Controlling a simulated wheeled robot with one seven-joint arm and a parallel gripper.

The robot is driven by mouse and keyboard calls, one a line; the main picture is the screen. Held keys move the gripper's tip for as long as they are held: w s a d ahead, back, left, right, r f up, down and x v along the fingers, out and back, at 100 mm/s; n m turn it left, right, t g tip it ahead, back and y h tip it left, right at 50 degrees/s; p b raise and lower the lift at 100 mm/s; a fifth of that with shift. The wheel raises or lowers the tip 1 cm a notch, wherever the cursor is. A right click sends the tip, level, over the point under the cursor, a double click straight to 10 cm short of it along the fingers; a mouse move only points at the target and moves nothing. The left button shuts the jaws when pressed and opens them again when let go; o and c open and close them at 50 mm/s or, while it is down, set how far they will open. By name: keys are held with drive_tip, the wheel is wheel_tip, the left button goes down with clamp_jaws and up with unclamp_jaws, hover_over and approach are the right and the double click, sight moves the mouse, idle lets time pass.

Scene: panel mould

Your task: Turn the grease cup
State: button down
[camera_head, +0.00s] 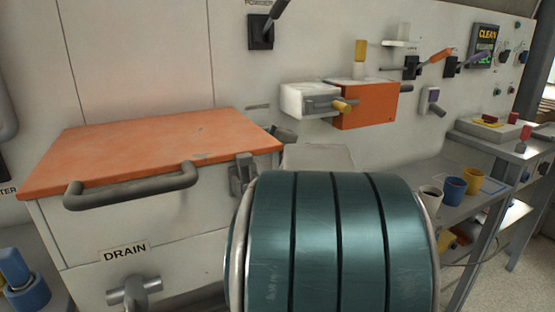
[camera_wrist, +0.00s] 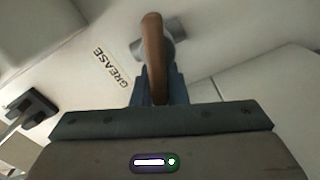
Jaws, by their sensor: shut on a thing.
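In the wrist view the grease cup is a grey round fitting (camera_wrist: 176,45) on a pale panel, with a brown handle (camera_wrist: 153,50) across its front. The word GREASE is printed on the panel to its left. My gripper (camera_wrist: 157,88) is at the near end of the handle, with its blue-grey fingers shut on it. The far end of the handle stays visible past the fingers. In the head view my own teal arm hides the gripper and the cup.
In the head view an orange lid (camera_head: 150,150) with a grey bar handle (camera_head: 130,188) is at left, above a drain valve (camera_head: 134,292). An orange box (camera_head: 365,106) and levers stick out of the wall. Cups (camera_head: 454,190) stand on a shelf at right. A dark fitting (camera_wrist: 30,107) is left in the wrist view.

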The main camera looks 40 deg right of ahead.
drive_tip(key=shift+f+n, duration=0.15)
drive_tip(key=shift+n, duration=0.25)
drive_tip(key=shift+f+b, duration=0.1)
drive_tip(key=shift+b, duration=0.25)
drive_tip(key=shift+f+n+b, duration=0.2)
drive_tip(key=shift+n+b, duration=0.1)
drive_tip(key=shift+b, duration=0.2)
drive_tip(key=shift+a+f+n+b, duration=0.1)
drive_tip(key=shift+f+n+b, duration=0.15)
drive_tip(key=shift+n+b, duration=1.15)
drive_tip(key=shift+b, duration=0.2)
drive_tip(key=shift+r, duration=0.1)
